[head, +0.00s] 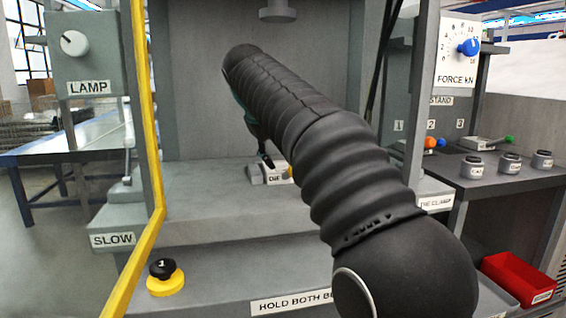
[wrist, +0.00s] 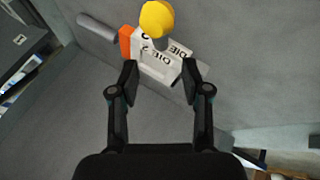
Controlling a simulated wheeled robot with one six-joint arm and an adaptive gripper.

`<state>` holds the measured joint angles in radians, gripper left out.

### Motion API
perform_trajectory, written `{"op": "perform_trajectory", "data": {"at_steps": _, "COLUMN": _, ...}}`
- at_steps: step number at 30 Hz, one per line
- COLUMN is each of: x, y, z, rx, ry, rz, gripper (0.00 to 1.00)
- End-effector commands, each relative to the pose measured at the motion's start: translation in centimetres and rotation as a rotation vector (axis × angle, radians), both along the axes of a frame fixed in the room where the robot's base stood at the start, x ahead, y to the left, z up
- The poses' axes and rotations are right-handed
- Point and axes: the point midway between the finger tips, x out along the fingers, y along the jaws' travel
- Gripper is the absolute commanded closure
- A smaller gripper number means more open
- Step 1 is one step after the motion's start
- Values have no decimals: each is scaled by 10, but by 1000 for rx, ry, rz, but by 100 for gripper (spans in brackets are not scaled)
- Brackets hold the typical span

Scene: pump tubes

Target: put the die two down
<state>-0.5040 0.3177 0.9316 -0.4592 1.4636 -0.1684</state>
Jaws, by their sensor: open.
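A pale block labelled DIE (head: 274,178) sits on the press bed in the head view, partly behind my arm. In the wrist view the pale block (wrist: 158,60) carries DIE labels; I cannot read its number surely. I cannot tell whether the fingers touch the block. In the head view my gripper (head: 266,158) is mostly hidden behind my arm.
An orange piece (wrist: 125,40) and a grey cylinder (wrist: 97,28) lie beside the block. A yellow guard bar (head: 146,120) rises at left. A yellow-based button (head: 164,278) is in front. A stand and a red bin (head: 517,278) are at right.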

Motion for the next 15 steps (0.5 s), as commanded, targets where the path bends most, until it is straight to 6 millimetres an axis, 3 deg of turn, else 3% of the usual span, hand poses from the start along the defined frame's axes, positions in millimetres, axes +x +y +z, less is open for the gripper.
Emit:
{"op": "perform_trajectory", "data": {"at_steps": 6, "x": -20, "y": 8, "z": 32, "rx": 0, "ry": -2, "rz": 1, "gripper": 52}}
{"op": "perform_trajectory", "data": {"at_steps": 15, "x": -30, "y": 11, "z": 45, "rx": 0, "ry": -1, "rz": 0, "gripper": 52}}
